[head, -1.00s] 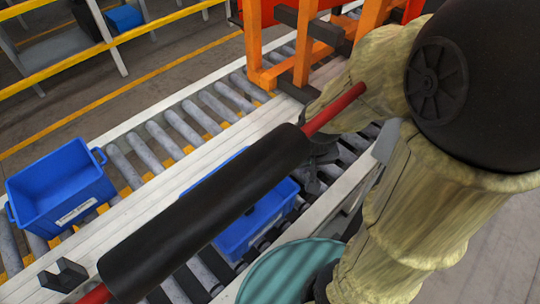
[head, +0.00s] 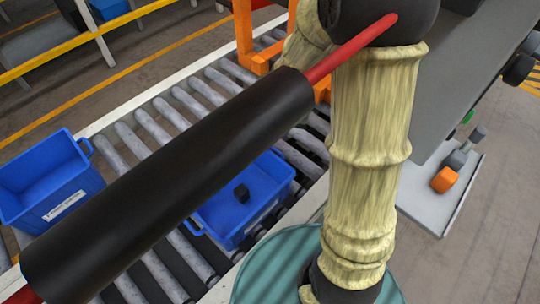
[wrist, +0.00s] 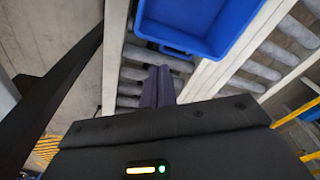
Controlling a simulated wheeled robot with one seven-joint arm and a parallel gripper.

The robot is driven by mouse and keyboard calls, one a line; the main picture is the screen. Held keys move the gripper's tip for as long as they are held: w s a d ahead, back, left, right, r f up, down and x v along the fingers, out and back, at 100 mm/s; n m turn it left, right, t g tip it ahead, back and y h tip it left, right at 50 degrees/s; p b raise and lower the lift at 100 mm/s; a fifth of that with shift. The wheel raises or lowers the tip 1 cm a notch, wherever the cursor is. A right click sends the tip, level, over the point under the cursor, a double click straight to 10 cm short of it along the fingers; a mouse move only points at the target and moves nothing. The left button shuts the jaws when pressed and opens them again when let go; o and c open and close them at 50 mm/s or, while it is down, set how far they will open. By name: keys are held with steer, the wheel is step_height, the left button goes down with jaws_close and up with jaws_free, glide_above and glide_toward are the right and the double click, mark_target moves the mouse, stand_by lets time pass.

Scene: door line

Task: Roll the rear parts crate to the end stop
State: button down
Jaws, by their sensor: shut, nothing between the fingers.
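A blue crate (head: 45,185) with a white label stands on the rollers at the left in the head view. The label is too small to read surely. A second blue crate (head: 240,215) with a small dark object in it sits on the nearer rollers, partly hidden behind a black padded bar. My gripper (wrist: 160,72) is shut and empty in the wrist view, pointing over rollers. A blue crate (wrist: 200,22) with its handle side toward me lies just beyond and right of the fingertips, apart from them as far as I see. My gripper is hidden in the head view.
The black padded bar (head: 170,190) with red ends crosses the head view in front of both lanes. An orange frame (head: 245,40) stands at the far end of the rollers. A yellow rail (head: 100,35) runs at the back left. A grey bench (head: 440,90) is at the right.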

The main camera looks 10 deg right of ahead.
steer(key=w+a+f+m+g+b, duration=0.1)
steer(key=w+f+m+b, duration=0.3)
steer(key=w+f, duration=0.6)
step_height(320, 180, down, 4)
steer(key=shift+a+r+m, duration=0.2)
steer(key=shift+r+m, duration=0.05)
steer(key=shift+m, duration=0.95)
steer(key=shift+w, duration=0.1)
step_height(320, 180, down, 10)
